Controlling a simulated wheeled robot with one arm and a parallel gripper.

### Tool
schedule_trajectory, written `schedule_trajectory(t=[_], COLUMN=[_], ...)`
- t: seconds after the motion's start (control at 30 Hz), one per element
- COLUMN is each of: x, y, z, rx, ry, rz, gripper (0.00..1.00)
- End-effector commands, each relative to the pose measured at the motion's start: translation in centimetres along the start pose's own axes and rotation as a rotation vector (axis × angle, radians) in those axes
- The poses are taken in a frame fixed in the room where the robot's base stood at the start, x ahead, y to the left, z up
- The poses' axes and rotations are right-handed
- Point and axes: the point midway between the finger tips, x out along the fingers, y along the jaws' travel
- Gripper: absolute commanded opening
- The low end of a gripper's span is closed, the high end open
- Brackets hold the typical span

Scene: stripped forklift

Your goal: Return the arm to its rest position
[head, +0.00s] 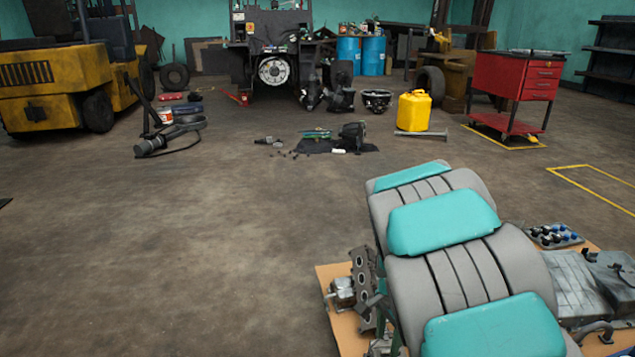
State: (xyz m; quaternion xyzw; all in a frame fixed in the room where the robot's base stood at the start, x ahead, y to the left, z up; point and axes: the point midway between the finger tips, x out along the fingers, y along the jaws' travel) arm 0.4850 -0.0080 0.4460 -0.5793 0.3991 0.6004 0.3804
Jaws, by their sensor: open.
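My arm (440,222) shows at the lower right as grey links with teal covers. It reaches from the bottom edge up and slightly left over the floor. Its far end is at about the middle height of the picture. My gripper does not show in this view; it may be hidden behind the links or out of the frame.
Beneath my arm, a cardboard sheet (340,325) bears metal engine parts (364,285) and a tray of small parts (554,236). Farther off are a yellow jerrycan (413,111), a red tool cart (512,90), a dark cloth (312,147) and a yellow forklift (55,85).

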Motion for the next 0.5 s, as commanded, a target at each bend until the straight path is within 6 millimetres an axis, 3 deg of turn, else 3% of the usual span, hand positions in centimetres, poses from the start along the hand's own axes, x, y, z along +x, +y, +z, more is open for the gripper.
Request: schedule_trajectory(t=[0.13,0.5], x=[-3.4,-9.0], y=[3.0,11.6], z=[1.2,5.4], rx=[-0.127,-0.479], ry=[-0.007,-0.052], rz=[0.0,0.023], gripper=[0.57,0.57])
